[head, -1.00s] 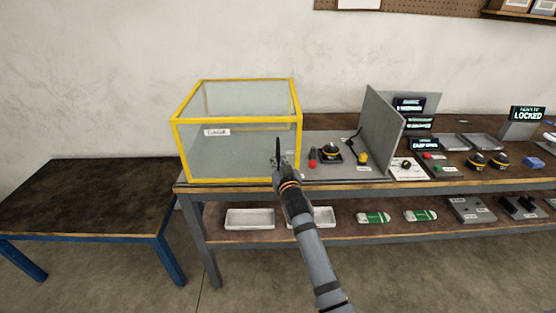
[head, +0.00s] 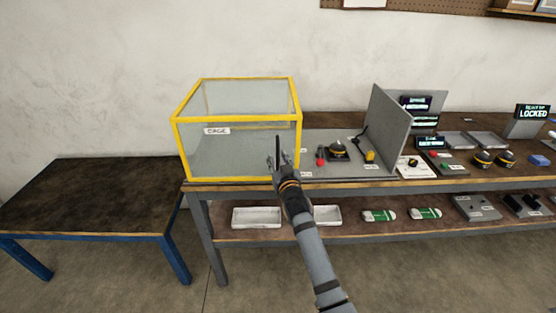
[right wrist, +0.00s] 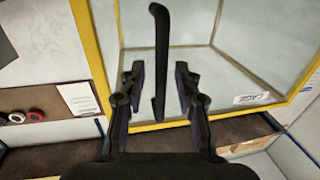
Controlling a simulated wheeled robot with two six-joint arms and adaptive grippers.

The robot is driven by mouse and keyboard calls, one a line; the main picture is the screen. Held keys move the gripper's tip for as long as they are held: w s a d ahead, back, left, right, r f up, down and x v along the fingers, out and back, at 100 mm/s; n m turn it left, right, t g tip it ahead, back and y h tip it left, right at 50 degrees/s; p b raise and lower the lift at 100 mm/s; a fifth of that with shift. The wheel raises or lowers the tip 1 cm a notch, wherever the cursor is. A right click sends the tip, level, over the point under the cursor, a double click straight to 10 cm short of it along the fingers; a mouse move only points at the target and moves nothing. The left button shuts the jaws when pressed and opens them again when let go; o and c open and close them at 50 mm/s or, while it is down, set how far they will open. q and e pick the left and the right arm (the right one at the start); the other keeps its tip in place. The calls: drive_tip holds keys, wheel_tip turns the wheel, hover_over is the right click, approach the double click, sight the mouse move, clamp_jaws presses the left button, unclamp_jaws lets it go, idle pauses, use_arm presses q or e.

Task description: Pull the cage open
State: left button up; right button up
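The cage (head: 236,150) is a clear box with yellow edges and a "CAGE" label, at the left end of the long bench. It also shows in the right wrist view (right wrist: 225,75). Its black upright handle (right wrist: 160,60) stands between the fingers of my right gripper (right wrist: 158,85). The fingers are apart, with a visible gap on either side of the handle. In the head view my right gripper (head: 283,165) is at the cage's front right edge, partly hiding it. My left gripper is not in view.
Right of the cage, a grey board holds a red item (head: 320,158) and a black-and-yellow item (head: 337,150), with an upright grey panel (head: 388,125) beyond. A lower empty-topped table (head: 85,195) with blue legs stands to the left. White trays (head: 256,217) lie on the shelf below.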

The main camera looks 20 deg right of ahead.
drive_tip(key=shift+s, duration=0.15)
drive_tip(key=s, duration=0.7)
drive_tip(key=shift+a, duration=0.3)
drive_tip(key=shift+s, duration=0.1)
wheel_tip(320, 180, down, 20)
drive_tip(key=s+a+n+g+y, duration=0.1)
drive_tip(key=s+g, duration=0.2)
drive_tip(key=g, duration=0.1)
drive_tip(key=s+f+g, duration=0.2)
drive_tip(key=s+f, duration=0.2)
drive_tip(key=f, duration=0.2)
drive_tip(key=s+d+f+g, duration=0.1)
drive_tip(key=s+f, duration=0.2)
drive_tip(key=f, duration=0.4)
drive_tip(key=s+f+g, duration=0.2)
drive_tip(key=s+f, duration=0.2)
drive_tip(key=f, duration=0.2)
drive_tip(key=s+d+f+g, duration=0.2)
drive_tip(key=s+f, duration=0.5)
drive_tip(key=s, duration=0.5)
drive_tip(key=s+d+f+g, duration=0.3)
drive_tip(key=s+f, duration=0.3)
drive_tip(key=s, duration=0.6)
drive_tip(key=s+d+f+g, duration=0.2)
drive_tip(key=s+f, duration=0.5)
drive_tip(key=s, duration=0.6)
drive_tip(key=shift+d+f+g, duration=0.35)
drive_tip(key=shift+g, duration=0.05)
